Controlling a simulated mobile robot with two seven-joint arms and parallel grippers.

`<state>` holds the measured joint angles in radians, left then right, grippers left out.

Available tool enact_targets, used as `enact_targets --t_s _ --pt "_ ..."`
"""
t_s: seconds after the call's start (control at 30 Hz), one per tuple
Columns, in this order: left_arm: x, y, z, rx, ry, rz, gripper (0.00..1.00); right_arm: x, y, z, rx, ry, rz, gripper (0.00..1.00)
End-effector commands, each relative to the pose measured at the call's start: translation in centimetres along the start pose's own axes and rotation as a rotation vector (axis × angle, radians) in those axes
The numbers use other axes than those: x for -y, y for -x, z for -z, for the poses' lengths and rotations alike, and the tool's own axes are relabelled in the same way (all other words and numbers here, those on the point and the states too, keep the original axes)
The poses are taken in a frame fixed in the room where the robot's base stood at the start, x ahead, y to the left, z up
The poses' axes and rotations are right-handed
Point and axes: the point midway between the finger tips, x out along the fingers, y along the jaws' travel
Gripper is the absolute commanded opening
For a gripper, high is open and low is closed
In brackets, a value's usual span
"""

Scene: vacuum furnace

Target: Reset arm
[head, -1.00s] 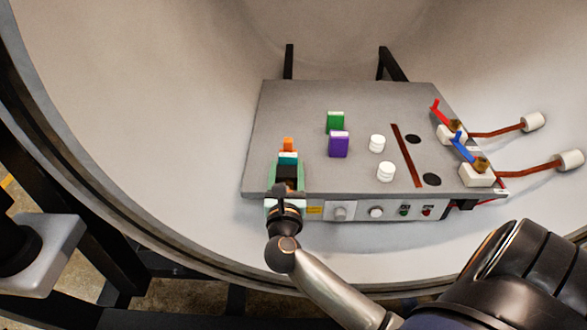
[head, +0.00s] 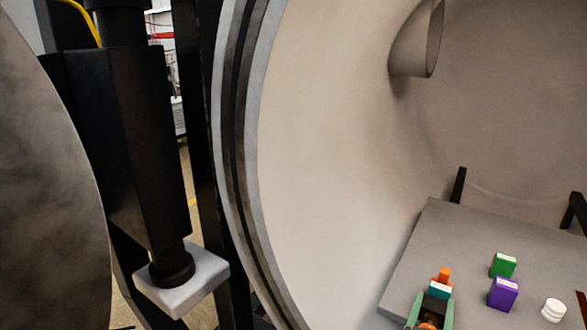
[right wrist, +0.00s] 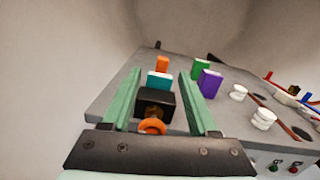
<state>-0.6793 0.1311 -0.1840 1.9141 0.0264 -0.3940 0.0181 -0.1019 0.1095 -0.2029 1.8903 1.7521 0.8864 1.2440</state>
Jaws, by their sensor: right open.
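My right gripper (head: 432,303) shows at the bottom edge of the head view, at the near left part of the grey panel (head: 465,235). In the right wrist view its two green fingers (right wrist: 161,78) are open, one on each side of a black block (right wrist: 156,102) with an orange ring (right wrist: 152,126). A teal block (right wrist: 159,80) and an orange block (right wrist: 162,64) stand just beyond. I cannot tell if the fingers touch the black block. My left gripper is not in view.
A green block (head: 503,265), a purple block (head: 502,294) and a white stacked piece (head: 553,309) stand right of the gripper. The curved furnace wall (head: 330,150) surrounds the panel. Red and blue levers (right wrist: 312,101) are at the far right in the wrist view.

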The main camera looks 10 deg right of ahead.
Motion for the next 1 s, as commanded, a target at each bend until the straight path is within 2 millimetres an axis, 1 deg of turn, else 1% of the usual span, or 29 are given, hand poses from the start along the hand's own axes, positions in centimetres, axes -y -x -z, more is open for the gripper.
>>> enact_targets --t_s 0.07,0.17,0.2,0.27,0.3,0.37,0.4,0.47,0.5,0.57,0.6,0.7,0.8,0.87,0.9,1.0 --pt "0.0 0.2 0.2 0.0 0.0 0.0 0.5 -0.6 0.9 -0.6 0.07 0.166 -0.052 0.6" --pt "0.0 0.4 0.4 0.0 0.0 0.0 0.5 -2.3 3.0 -1.2 0.204 0.481 -0.15 0.6" --pt "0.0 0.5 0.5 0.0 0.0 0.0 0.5 -3.2 4.1 -1.2 0.263 0.623 -0.194 0.6" --pt "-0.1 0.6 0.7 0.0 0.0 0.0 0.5 -4.6 5.9 -0.7 0.351 0.839 -0.262 0.6" --pt "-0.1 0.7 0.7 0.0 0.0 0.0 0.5 -5.6 7.2 -0.1 0.411 0.983 -0.308 0.6" --pt "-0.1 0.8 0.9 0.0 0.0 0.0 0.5 -6.9 9.3 1.1 0.502 1.2 -0.379 0.6" --pt "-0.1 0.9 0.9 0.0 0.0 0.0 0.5 -7.7 10.8 2.3 0.563 1.344 -0.429 0.6" --pt "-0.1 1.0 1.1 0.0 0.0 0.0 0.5 -8.5 13.0 4.3 0.658 1.56 -0.506 0.6" --pt "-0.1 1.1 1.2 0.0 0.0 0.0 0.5 -8.9 14.6 5.9 0.723 1.702 -0.561 0.6" --pt "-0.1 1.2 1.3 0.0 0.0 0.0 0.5 -9.0 17.0 8.6 0.826 1.912 -0.648 0.6" --pt "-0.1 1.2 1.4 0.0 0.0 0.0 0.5 -8.8 18.5 10.4 0.895 2.045 -0.706 0.6" --pt "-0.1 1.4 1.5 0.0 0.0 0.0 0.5 -7.5 21.8 14.7 1.065 2.337 -0.85 0.6" --pt "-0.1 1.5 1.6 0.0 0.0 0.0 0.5 -5.6 24.2 18.1 1.211 2.553 -0.974 0.6" --pt "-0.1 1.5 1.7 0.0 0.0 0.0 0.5 -4.5 25.1 19.4 1.279 2.642 -1.032 0.6" --pt "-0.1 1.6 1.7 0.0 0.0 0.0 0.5 -4.0 25.6 20.1 -1.288 -2.633 1.04 0.6" --pt "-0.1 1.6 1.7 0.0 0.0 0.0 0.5 -3.1 26.2 21.1 -1.265 -2.543 1.023 0.6"
